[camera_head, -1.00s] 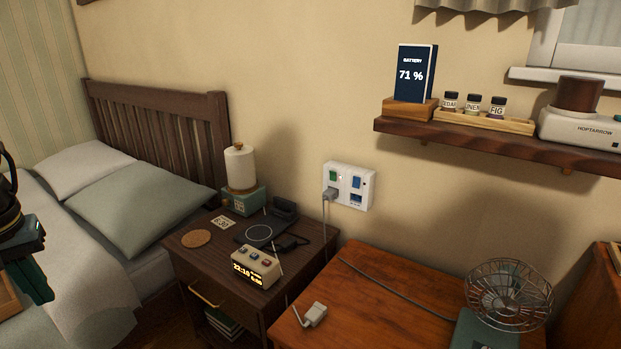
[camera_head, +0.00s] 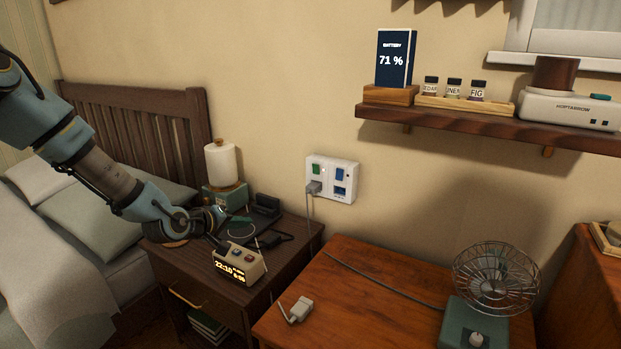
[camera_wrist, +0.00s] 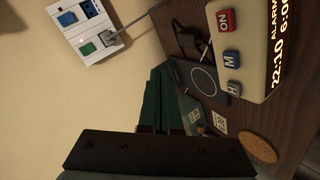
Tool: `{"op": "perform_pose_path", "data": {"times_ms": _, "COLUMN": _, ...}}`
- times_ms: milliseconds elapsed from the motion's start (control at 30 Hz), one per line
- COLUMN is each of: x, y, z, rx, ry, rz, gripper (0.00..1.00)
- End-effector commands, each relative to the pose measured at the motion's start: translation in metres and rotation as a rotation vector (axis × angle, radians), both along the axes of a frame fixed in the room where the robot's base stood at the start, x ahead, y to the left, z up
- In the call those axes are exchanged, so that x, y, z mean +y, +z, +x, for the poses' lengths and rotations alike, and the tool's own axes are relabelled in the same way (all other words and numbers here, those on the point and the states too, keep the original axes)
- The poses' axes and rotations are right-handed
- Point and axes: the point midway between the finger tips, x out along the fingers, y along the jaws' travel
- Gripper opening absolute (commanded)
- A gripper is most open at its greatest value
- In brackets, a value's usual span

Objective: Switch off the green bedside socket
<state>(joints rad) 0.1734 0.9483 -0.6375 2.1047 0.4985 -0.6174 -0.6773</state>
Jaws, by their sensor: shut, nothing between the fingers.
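The white wall socket plate (camera_head: 328,172) is on the wall above the bedside table. It has a green switch (camera_head: 317,169) at left and a blue switch (camera_head: 340,174) at right. A grey plug (camera_head: 313,188) with a cable sits below the green switch. In the wrist view the plate (camera_wrist: 73,34) is at upper left, with the green switch (camera_wrist: 87,49) and a small red light beside it. My gripper (camera_head: 241,223) is over the bedside table, left of and below the socket, apart from it. Its green fingers (camera_wrist: 162,75) are shut and empty in the wrist view.
An alarm clock (camera_head: 239,264), a lamp (camera_head: 221,165) and a charging pad stand on the bedside table, close to my gripper. A wooden desk with a fan (camera_head: 495,280) is at right. A shelf (camera_head: 480,120) juts out above right of the socket.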

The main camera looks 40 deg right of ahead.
Motion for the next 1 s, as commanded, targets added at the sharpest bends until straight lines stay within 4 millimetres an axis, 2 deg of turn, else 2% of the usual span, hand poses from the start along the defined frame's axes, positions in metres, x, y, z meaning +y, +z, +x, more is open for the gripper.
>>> {"op": "perform_pose_path", "data": {"times_ms": 33, "x": -0.029, "y": -0.003, "z": -0.010, "rx": 0.049, "ry": 0.003, "rz": -0.113, "gripper": 0.00}}
{"op": "perform_pose_path", "data": {"times_ms": 100, "x": -0.061, "y": 0.006, "z": -0.020, "rx": 0.111, "ry": 0.016, "rz": -0.269, "gripper": 0.00}}
{"op": "perform_pose_path", "data": {"times_ms": 200, "x": -0.092, "y": 0.022, "z": -0.029, "rx": 0.196, "ry": 0.040, "rz": -0.459, "gripper": 0.00}}
{"op": "perform_pose_path", "data": {"times_ms": 300, "x": -0.108, "y": 0.035, "z": -0.032, "rx": 0.260, "ry": 0.063, "rz": -0.597, "gripper": 0.00}}
{"op": "perform_pose_path", "data": {"times_ms": 500, "x": -0.118, "y": 0.048, "z": -0.033, "rx": 0.316, "ry": 0.085, "rz": -0.716, "gripper": 0.00}}
{"op": "perform_pose_path", "data": {"times_ms": 867, "x": -0.119, "y": 0.049, "z": -0.033, "rx": 0.316, "ry": 0.086, "rz": -0.718, "gripper": 0.00}}
{"op": "perform_pose_path", "data": {"times_ms": 1000, "x": -0.130, "y": 0.051, "z": -0.030, "rx": 0.316, "ry": 0.085, "rz": -0.718, "gripper": 0.00}}
